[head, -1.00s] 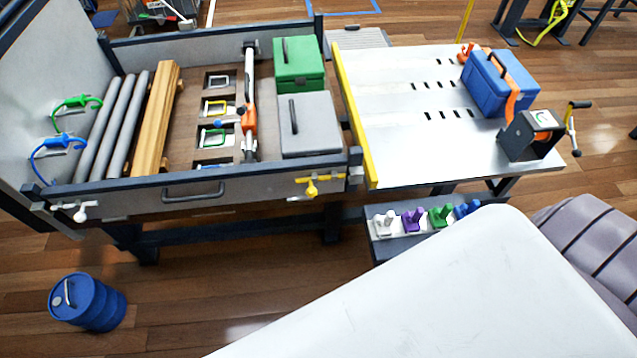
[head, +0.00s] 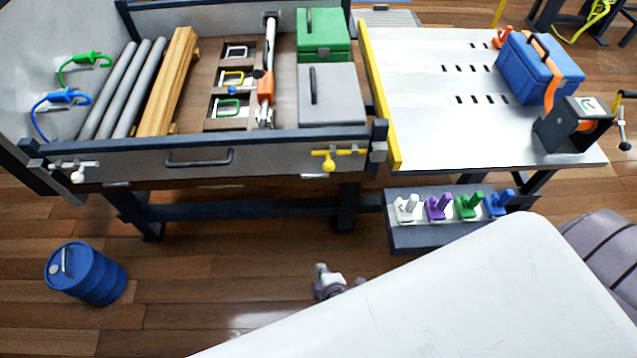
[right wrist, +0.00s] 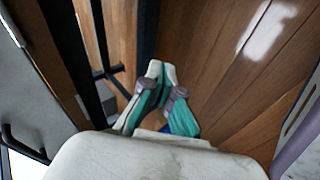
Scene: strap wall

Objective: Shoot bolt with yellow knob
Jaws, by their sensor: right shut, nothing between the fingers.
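The bolt with the yellow knob (head: 328,161) is on the right end of the front wall of the grey bed, its knob hanging down below the yellow rod. A dark corner post with a grey bracket (head: 377,152) is just right of it. My right gripper (head: 322,272) shows small in the head view, past the edge of a white part of mine, low in front of the bed and well below the bolt. In the right wrist view its teal-padded fingers (right wrist: 163,78) are shut and empty, over the wooden floor. The yellow knob cannot be made out there. My left gripper is not in view.
A second bolt, with a white knob (head: 78,175), is at the wall's left end; a dark handle (head: 199,161) lies between. A low shelf (head: 420,238) with several coloured clamps stands right of my gripper. A blue barrel (head: 88,275) stands at left. The floor between is clear.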

